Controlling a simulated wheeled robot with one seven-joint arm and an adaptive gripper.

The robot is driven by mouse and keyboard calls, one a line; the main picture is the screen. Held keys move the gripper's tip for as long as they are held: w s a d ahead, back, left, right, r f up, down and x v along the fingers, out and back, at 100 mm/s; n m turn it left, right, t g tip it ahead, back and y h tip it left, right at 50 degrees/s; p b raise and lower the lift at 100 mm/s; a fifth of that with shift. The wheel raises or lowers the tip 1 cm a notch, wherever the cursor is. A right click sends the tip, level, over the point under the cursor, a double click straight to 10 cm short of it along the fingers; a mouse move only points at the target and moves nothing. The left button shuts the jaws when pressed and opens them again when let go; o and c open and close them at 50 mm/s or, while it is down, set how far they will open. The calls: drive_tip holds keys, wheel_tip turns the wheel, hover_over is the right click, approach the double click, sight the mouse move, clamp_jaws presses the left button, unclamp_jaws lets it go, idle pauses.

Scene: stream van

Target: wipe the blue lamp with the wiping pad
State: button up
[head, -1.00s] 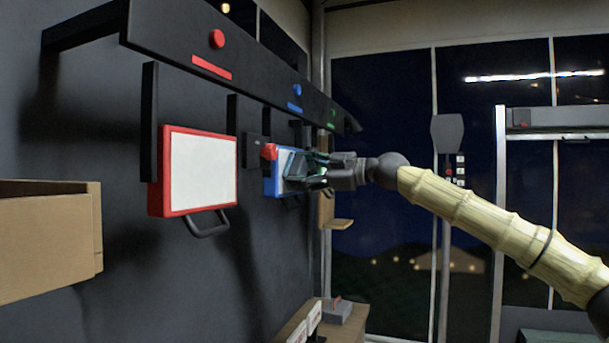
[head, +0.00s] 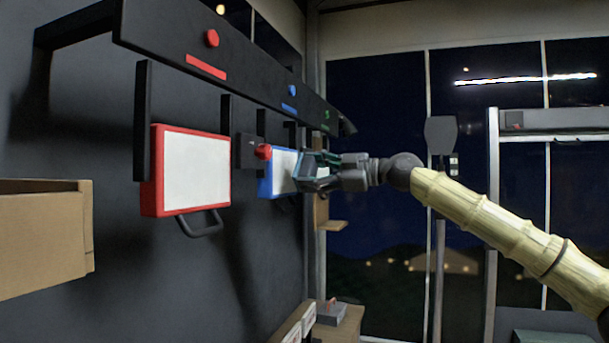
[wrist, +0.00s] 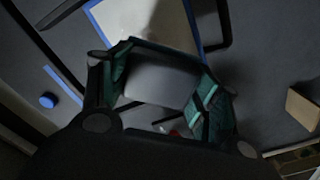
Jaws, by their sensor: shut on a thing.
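The blue lamp (head: 281,168) is a white panel with a blue frame, hanging under the black rail in the head view. In the wrist view its white face (wrist: 125,20) and blue edge show beyond my fingers. My gripper (head: 308,170) is in front of the lamp's right part and hides some of it. It is shut on the wiping pad (wrist: 160,80), a grey slab between the green-lined fingers in the wrist view. The pad is hard to make out in the head view. I cannot tell whether the pad touches the lamp.
A red-framed lamp (head: 195,172) with a black handle hangs left of the blue one. A black box (head: 248,150) with a red knob (head: 263,152) sits between them. The black rail (head: 240,65) runs above. A cardboard-brown box (head: 40,240) juts out at left.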

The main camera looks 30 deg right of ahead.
drive_tip(key=shift+v, duration=0.9)
drive_tip(key=shift+v, duration=1.55)
drive_tip(key=shift+w, duration=0.1)
drive_tip(key=shift+a, duration=0.15)
drive_tip(key=shift+x, duration=3.35)
drive_tip(key=shift+x, duration=1.05)
